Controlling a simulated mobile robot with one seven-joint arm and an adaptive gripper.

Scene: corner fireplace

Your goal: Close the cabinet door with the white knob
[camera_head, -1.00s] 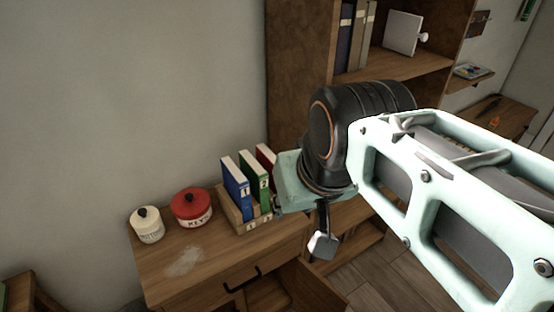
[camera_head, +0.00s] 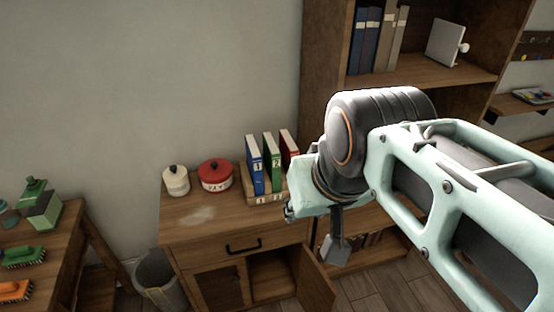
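A white square panel (camera_head: 443,42) with a round white knob (camera_head: 463,48) stands in the upper opening of the tall wooden shelf. The low wooden cabinet (camera_head: 185,235) has an open door (camera_head: 314,280) at its right, swung outward; no knob shows on it. Its left door (camera_head: 217,288) looks shut. My gripper (camera_head: 335,250) hangs down above and to the right of the open door, apparently apart from it. Only one grey finger pad shows clearly, so its opening cannot be judged. My arm hides part of the shelf.
On the cabinet top stand a white jar (camera_head: 176,180), a red jar (camera_head: 215,174) and several binders (camera_head: 266,165) in a wooden holder. A bin (camera_head: 158,280) is left of the cabinet. A side table (camera_head: 62,240) holds brushes. Floor shows at right.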

